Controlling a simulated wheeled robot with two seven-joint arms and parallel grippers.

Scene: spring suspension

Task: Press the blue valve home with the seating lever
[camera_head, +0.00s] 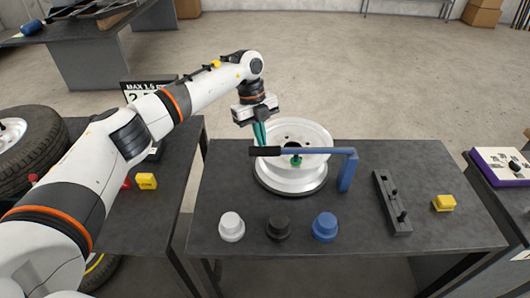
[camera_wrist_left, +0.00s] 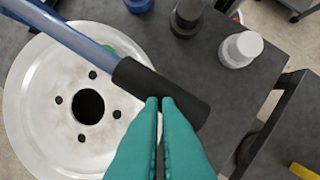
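The seating lever has a blue arm and post (camera_head: 347,172) and a black grip (camera_head: 277,151). It reaches across a white wheel rim (camera_head: 312,178); the grip also shows in the wrist view (camera_wrist_left: 135,78). Under the lever arm a small green piece (camera_head: 296,162) sits at the rim; its lower part is hidden. A blue knob-like piece (camera_head: 325,226) stands upright at the table's front; I cannot tell if it is the valve. My left gripper (camera_head: 262,145) points down with its teal fingers together, tips over the black grip (camera_wrist_left: 160,101). My right gripper is out of view.
A white piece (camera_head: 231,226) and a black piece (camera_head: 279,227) stand beside the blue one. A dark block with pegs (camera_head: 390,203) and a yellow block (camera_head: 443,202) lie to the right. A tire (camera_head: 40,140) lies on the left table.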

